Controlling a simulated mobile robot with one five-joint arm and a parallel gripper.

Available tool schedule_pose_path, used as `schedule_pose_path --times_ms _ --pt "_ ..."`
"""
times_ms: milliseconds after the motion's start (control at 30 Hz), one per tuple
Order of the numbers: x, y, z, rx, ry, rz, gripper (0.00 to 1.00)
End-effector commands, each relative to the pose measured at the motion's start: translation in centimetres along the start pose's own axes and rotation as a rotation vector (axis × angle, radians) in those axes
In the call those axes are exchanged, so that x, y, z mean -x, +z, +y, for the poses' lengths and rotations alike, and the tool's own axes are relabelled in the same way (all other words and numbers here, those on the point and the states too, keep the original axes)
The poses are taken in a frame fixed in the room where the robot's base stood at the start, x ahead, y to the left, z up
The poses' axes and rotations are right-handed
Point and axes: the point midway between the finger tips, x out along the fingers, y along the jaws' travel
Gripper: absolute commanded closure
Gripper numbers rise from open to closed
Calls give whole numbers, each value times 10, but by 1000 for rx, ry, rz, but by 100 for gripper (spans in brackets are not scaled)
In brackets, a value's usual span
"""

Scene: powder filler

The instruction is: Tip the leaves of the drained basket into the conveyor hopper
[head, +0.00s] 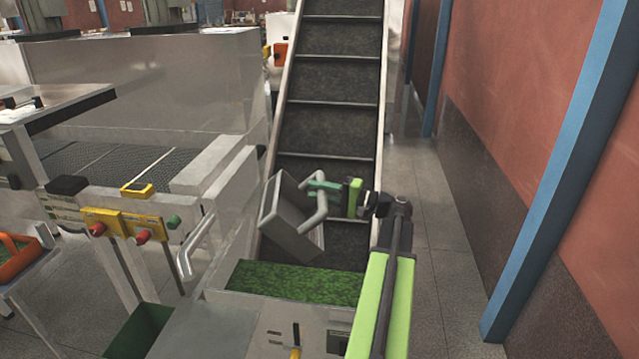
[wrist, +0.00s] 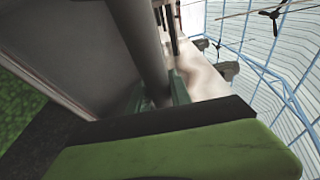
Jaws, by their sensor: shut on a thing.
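The grey basket (head: 291,219) is tilted steeply on its side above the conveyor hopper (head: 322,312). My gripper (head: 322,193) is shut on the basket's handle (head: 320,208), on its right side. The handle also shows as a thick grey bar in the wrist view (wrist: 142,45), with the gripper's green fingers at its lower end. Green leaves (head: 298,283) fill the hopper mouth below the basket. The part of the basket's inside that shows looks bare and grey; its far corner is hidden.
The inclined conveyor belt (head: 327,90) rises behind the hopper. A steel machine with yellow fittings (head: 138,190) stands to the left, and a green bin (head: 141,332) is at the lower left. A bare floor aisle (head: 440,240) runs along the right wall.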

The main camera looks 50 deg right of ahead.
Motion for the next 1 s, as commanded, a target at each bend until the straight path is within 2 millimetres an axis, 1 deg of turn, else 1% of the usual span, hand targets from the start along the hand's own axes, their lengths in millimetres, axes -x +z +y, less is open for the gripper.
schedule_pose_path --times_ms 33,900,1000 --pt "-3 2 -11 7 18 -1 100" --pt "-33 15 -43 164 385 -3 100" --pt "-40 19 -44 187 442 -5 100"
